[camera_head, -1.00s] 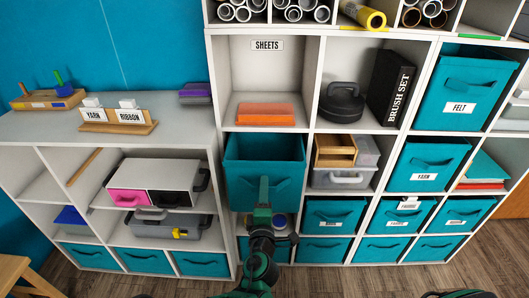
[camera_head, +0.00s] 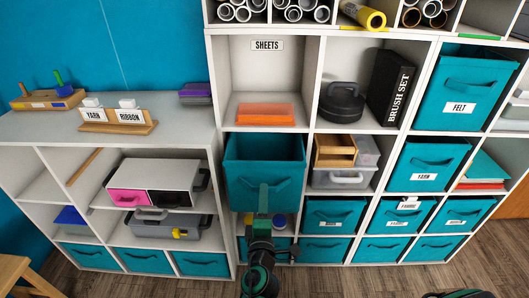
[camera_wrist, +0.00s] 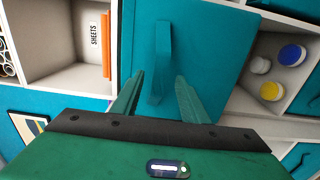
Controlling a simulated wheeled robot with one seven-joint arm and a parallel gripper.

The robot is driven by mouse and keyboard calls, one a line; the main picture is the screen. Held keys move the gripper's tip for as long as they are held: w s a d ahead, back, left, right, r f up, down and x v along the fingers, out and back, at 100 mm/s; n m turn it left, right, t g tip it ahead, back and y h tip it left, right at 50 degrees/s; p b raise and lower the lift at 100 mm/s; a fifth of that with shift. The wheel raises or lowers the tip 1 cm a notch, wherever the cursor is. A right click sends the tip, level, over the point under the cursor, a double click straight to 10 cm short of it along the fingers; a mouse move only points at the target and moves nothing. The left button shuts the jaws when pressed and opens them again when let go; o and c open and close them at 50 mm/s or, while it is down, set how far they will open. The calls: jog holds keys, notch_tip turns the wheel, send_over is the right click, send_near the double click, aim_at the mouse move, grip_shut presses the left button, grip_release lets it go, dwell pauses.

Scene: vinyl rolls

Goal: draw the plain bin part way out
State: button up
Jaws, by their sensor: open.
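The plain teal bin (camera_head: 264,170) has no label and sits in the cubby below the "SHEETS" cubby. It sticks part way out, with its open top showing and no contents visible. Its front fills the middle of the wrist view (camera_wrist: 205,45), with the strap handle (camera_wrist: 162,40) standing off it. My gripper (camera_head: 263,190) is in front of the bin at handle height. In the wrist view its two fingers (camera_wrist: 159,78) are spread, one on each side of the handle's near end, with gaps to it. How deep the handle lies between them is unclear.
Several jars (camera_wrist: 291,54) stand in the cubby under the bin. An orange stack (camera_head: 265,115) lies in the cubby above. Labelled teal bins, including "FELT" (camera_head: 469,87), fill cubbies to the right. A low shelf (camera_head: 160,128) stands left. The wooden floor in front is partly clear.

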jog(key=shift+s, duration=2.6)
